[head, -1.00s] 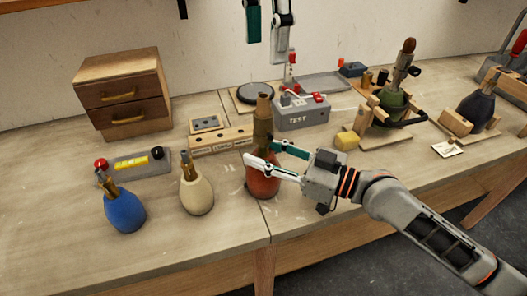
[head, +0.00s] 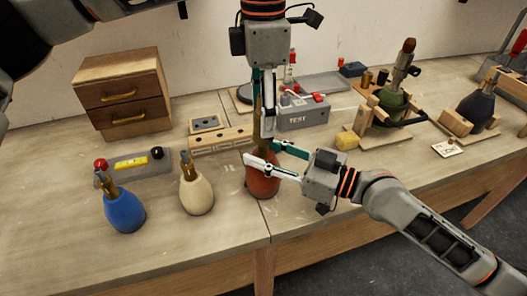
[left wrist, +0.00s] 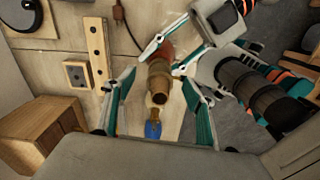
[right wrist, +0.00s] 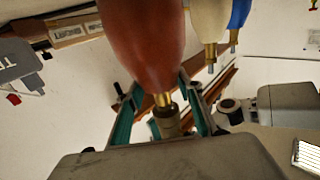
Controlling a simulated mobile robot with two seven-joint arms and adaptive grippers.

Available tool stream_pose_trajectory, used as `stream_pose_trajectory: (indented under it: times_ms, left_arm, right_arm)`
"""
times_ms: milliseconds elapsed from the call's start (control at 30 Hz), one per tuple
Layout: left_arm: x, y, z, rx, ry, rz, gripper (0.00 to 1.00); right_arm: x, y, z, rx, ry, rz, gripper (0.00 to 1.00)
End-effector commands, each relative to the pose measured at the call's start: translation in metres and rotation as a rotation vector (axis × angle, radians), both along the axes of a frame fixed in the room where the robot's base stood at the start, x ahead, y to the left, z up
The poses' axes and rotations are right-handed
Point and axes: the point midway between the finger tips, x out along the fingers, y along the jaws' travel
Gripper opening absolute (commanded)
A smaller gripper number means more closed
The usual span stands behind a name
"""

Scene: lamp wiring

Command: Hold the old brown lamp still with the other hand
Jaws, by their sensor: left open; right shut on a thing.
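The old brown lamp (head: 264,186) stands upright at the table's front middle, a red-brown rounded body with a tall brass-coloured neck and socket. My right gripper (head: 268,160) comes in from the right and is shut on the lamp's neck, just above the body. The right wrist view shows the red-brown body (right wrist: 150,40) and the neck between the fingers. My left gripper (head: 263,122) points down from above, open, with its fingers on either side of the upper socket. In the left wrist view the socket (left wrist: 158,82) lies between the spread fingers; contact cannot be told.
A cream lamp (head: 196,192) and a blue lamp (head: 125,212) stand to the left. Behind are a wooden label block (head: 220,139) and the grey TEST box (head: 303,115). A green lamp (head: 391,103) sits in a wooden stand at right.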

Motion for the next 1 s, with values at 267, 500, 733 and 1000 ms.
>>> stream_pose_trajectory:
  times_ms: [267, 500, 733, 1000]
  left_arm:
    - [0.001, 0.001, -0.016, 0.004, -0.001, 0.001, 0.54]
    - [0.003, 0.002, -0.018, 0.005, -0.004, 0.003, 0.54]
    - [0.004, 0.002, -0.018, 0.005, -0.004, 0.004, 0.40]
    - [0.005, 0.003, -0.019, 0.004, -0.004, 0.006, 0.70]
  right_arm:
    - [-0.001, 0.000, 0.000, 0.000, 0.001, 0.001, 0.10]
    - [-0.001, 0.001, -0.001, 0.000, 0.001, 0.003, 0.10]
    - [-0.002, 0.001, -0.001, 0.000, 0.002, 0.004, 0.09]
    - [-0.004, 0.003, -0.003, -0.001, 0.006, 0.009, 0.09]
